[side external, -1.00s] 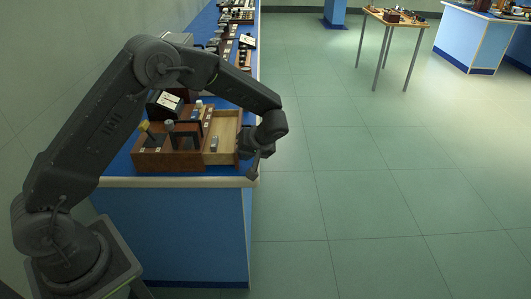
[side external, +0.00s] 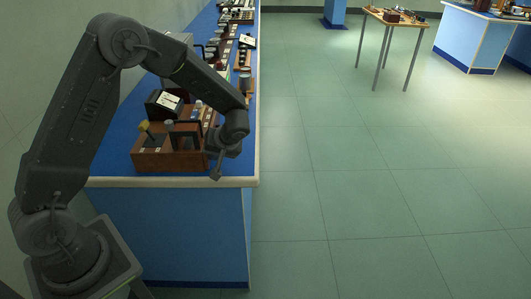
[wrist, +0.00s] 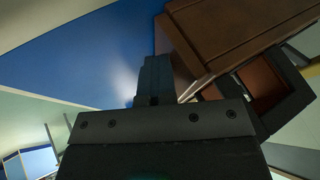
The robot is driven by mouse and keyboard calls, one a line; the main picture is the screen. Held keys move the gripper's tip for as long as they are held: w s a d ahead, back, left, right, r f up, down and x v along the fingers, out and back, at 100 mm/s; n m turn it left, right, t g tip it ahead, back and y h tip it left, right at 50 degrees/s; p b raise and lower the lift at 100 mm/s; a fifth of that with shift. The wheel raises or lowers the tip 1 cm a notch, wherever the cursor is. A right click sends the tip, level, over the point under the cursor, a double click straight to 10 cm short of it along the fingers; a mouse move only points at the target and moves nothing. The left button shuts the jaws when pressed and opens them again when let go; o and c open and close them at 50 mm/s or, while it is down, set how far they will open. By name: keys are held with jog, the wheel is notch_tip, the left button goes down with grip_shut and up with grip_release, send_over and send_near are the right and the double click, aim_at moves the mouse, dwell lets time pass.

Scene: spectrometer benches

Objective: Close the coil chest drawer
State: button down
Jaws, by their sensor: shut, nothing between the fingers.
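The brown wooden coil chest (side external: 160,160) stands on the blue bench top near its front end. No pale drawer interior shows beside it now; the drawer looks pushed in, though my arm hides part of its right side, so I cannot tell if it is fully flush. My gripper (side external: 216,176) is at the chest's right end, shut and empty. In the wrist view, the shut fingers (wrist: 153,80) are beside the brown wood of the chest (wrist: 235,35), touching or very close to it.
Coils and small parts, one with a yellow top (side external: 145,126), stand on the chest. A black box with a white dial (side external: 165,102) is behind it. More instruments line the bench further back. The bench edge (side external: 225,182) is close to my gripper; open floor lies to the right.

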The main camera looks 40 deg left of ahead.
jog(key=shift+s+a+f, duration=0.1)
jog(key=shift+s+a, duration=0.2)
jog(key=w+d, duration=0.3)
jog(key=shift+w+d, duration=0.1)
jog(key=v, duration=1)
jog(key=s+d+r+m+t+h, duration=0.2)
jog(key=s+r+m+h, duration=0.15)
jog(key=s+r, duration=0.7)
jog(key=s+d+r+m+t+h, duration=0.1)
jog(key=s+r+m+t+h, duration=0.1)
jog(key=s, duration=0.5)
jog(key=s+d+r+m+t+h, duration=0.1)
jog(key=s+d+m+t+h, duration=0.1)
jog(key=s+m, duration=0.2)
jog(key=s, duration=0.3)
jog(key=shift+r+m, duration=0.35)
